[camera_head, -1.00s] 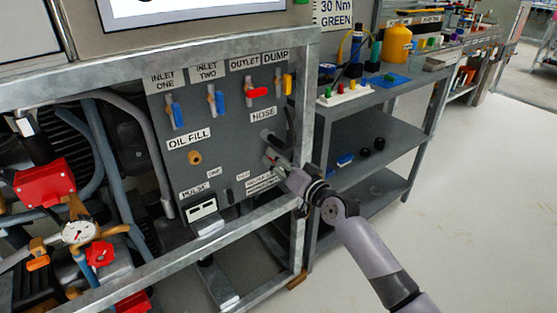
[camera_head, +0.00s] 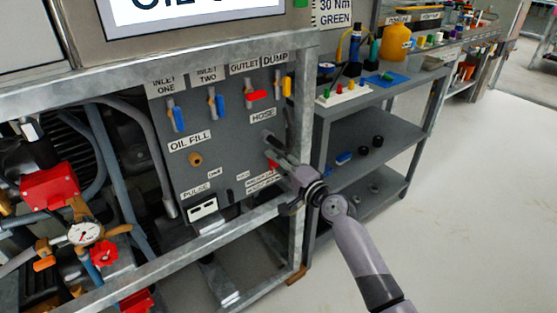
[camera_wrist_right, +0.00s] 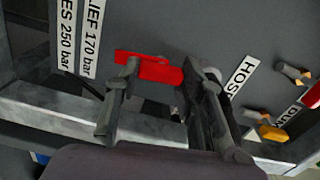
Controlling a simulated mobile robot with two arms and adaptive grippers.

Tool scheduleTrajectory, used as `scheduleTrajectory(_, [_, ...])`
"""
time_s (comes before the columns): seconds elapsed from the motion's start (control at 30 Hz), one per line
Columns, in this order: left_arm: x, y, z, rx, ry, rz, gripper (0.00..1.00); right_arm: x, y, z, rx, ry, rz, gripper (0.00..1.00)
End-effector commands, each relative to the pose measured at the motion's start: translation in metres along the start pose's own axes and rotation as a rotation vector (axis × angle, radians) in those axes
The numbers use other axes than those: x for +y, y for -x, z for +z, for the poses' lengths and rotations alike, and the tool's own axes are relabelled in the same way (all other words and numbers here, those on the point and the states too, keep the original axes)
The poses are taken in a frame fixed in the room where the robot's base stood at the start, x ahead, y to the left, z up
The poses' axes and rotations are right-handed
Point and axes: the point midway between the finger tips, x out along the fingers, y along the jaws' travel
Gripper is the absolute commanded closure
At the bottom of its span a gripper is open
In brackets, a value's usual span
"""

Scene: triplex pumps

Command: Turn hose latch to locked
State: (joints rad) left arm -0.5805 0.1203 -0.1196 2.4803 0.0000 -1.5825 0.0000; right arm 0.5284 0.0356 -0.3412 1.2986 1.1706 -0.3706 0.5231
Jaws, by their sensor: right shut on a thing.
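The red hose latch (camera_wrist_right: 150,67) shows in the right wrist view on the grey panel, lying between the two fingers of my right gripper (camera_wrist_right: 165,95). The gripper is shut on it. In the head view my right gripper (camera_head: 274,152) reaches the panel just below the HOSE label (camera_head: 263,116). Only a small red part of the latch (camera_head: 273,164) shows there beside the fingers. The HOSE label also shows in the wrist view, right of the fingers. The latch's pivot and the hose end are mostly hidden. My left gripper is out of view.
The grey panel (camera_head: 225,150) carries blue, red and yellow valve handles above. A metal frame post (camera_head: 301,110) stands close to the right of my gripper, with a rail below. A shelf unit (camera_head: 385,108) stands further right, beside open floor.

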Motion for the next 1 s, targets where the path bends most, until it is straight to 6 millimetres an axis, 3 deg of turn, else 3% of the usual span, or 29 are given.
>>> scheduleTrajectory(0.3, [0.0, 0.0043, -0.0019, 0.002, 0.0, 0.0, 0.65, 0.0011, 0.0002, -0.0003, 0.001, -0.113, 0.002, 0.92])
scheduleTrajectory(0.83, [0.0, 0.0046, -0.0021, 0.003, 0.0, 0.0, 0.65, 0.0016, 0.0003, -0.0002, 0.001, -0.133, 0.001, 0.92])
scheduleTrajectory(0.87, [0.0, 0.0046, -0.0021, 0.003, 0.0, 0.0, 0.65, 0.0015, 0.0003, -0.0002, 0.001, -0.133, 0.001, 0.62])
scheduleTrajectory(1.0, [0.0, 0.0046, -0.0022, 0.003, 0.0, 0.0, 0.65, 0.0013, 0.0002, -0.0002, 0.0, -0.132, 0.001, 0.53])
